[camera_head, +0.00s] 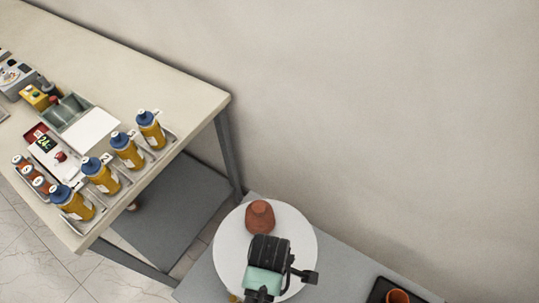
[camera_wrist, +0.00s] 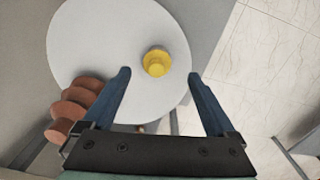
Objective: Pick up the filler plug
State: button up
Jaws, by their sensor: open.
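A yellow round plug, which I take as the filler plug (camera_wrist: 157,62), is on a white round disc (camera_wrist: 95,40). In the wrist view it is between and slightly beyond the tips of my gripper (camera_wrist: 160,75). My gripper is open, its two blue fingers apart with nothing between them that they touch. In the head view my arm's dark and teal end covers part of the white disc (camera_head: 232,250), and only a small yellow bit (camera_head: 234,298) shows at the lower edge. I cannot tell the height of the fingertips above the disc.
A brown ribbed bushing (camera_head: 259,217) stands on the disc; it shows left of my fingers in the wrist view (camera_wrist: 75,108). A grey table (camera_head: 340,275) holds the disc, with a dark tray and orange cup (camera_head: 397,297) at right. A beige table (camera_head: 150,85) holds several yellow bottles.

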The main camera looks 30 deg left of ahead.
jog(key=shift+w+a+f, duration=0.1)
jog(key=shift+f, duration=1.1)
jog(key=shift+w+a+f, duration=0.1)
jog(key=shift+f, duration=1.05)
jog(key=c, duration=1.4)
